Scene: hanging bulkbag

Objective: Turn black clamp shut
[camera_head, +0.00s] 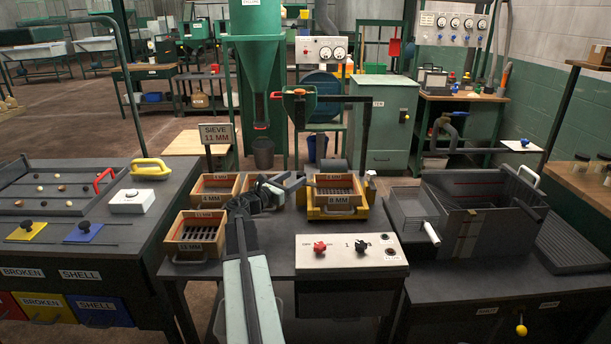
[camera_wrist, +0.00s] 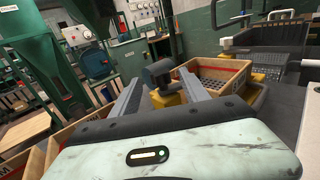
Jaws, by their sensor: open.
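The black clamp (camera_wrist: 159,72) shows in the wrist view as a dark block-like head on a yellow mount (camera_wrist: 166,97), at the left side of the wooden sieve tray marked 8 MM. My gripper (camera_wrist: 160,80) is open, with one grey finger on each side of the clamp in that picture. I cannot tell whether the fingers touch it. In the head view my gripper (camera_head: 287,187) reaches to the left side of the yellow sieve base (camera_head: 338,212), and the clamp is hard to tell from the dark fingers there. The 8 MM tray (camera_head: 337,191) sits in this base.
Wooden sieve trays, including the 11 MM one (camera_head: 197,234), stand left of my gripper. A white control panel (camera_head: 350,254) with a red and a black knob lies in front. A dark open bin (camera_head: 480,225) stands at the right. A green hopper (camera_head: 258,75) rises behind.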

